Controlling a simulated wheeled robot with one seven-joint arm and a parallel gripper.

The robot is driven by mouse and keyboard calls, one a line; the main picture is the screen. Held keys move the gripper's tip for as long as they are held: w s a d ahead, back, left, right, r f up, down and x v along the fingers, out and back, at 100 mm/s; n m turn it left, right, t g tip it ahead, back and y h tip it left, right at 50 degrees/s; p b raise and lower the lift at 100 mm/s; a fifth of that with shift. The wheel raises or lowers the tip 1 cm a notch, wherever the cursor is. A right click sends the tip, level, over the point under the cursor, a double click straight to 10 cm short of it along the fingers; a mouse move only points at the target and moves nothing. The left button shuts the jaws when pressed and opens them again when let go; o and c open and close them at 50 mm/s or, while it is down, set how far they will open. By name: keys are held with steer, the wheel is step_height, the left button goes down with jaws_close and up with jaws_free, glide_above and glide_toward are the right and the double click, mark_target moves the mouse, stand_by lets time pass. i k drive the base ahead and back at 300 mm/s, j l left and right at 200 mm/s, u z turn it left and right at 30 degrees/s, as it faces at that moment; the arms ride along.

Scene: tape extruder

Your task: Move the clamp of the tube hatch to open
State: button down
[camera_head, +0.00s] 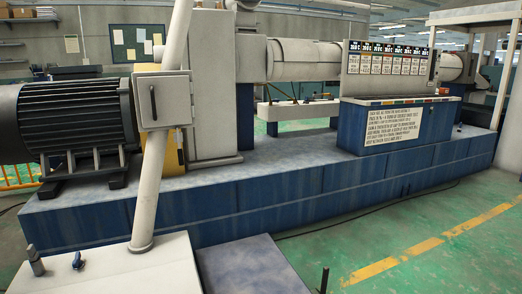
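A slanted pale tube (158,165) rises from a pale flat-topped box (140,272) at the lower left and runs out of the top of the picture. A small dark blue handle-like part (78,260) and a short dark grey post (35,263) stand on that box, left of the tube's foot. I cannot tell whether either is the clamp of the tube hatch. No hatch can be clearly made out. My gripper is not in view.
The extruder stands on a long blue base (270,203). A large black motor (65,120) is at left, a grey switch box (163,100) beside it, and a control panel (386,60) at right. A low blue-grey block (248,268) is in front.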

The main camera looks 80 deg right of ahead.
mark_target(181, 150)
steer(key=z, duration=2.2)
